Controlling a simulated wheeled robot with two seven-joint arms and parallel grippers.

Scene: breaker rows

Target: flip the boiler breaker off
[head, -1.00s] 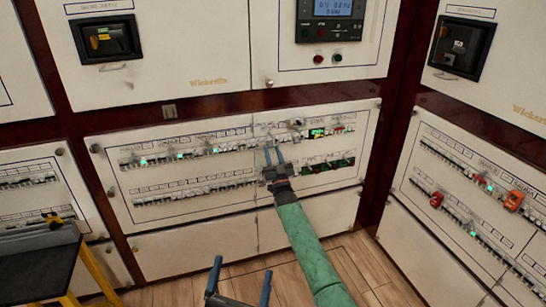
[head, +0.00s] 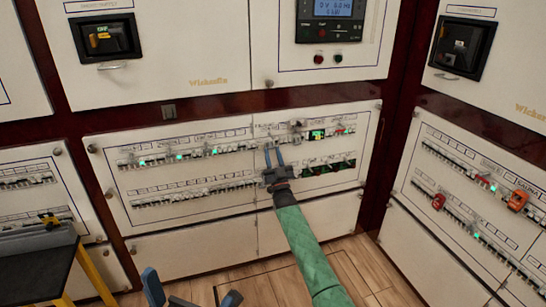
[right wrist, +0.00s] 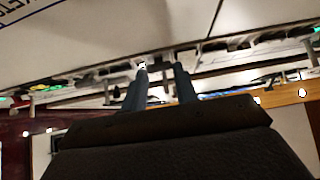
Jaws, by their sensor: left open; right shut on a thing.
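The breaker panel (head: 225,225) has two rows of small breakers, and its printed labels are too small to read. I cannot tell which breaker is the boiler's. My right gripper (head: 273,148), on the green-sleeved arm, has its blue fingertips at the upper row (head: 215,149), right of the middle. It is shut on a breaker switch there, which the fingers mostly hide. In the right wrist view the right gripper's fingertips (right wrist: 161,70) reach the row edge; the lever's position is unclear. My left gripper (head: 191,292) is open and empty at the bottom, apart from the panel.
Green lights mark some breakers. A side panel (head: 455,225) at right carries red devices (head: 517,201). A black-topped stand with yellow legs (head: 40,262) is at lower left. The wooden floor (head: 300,275) is clear.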

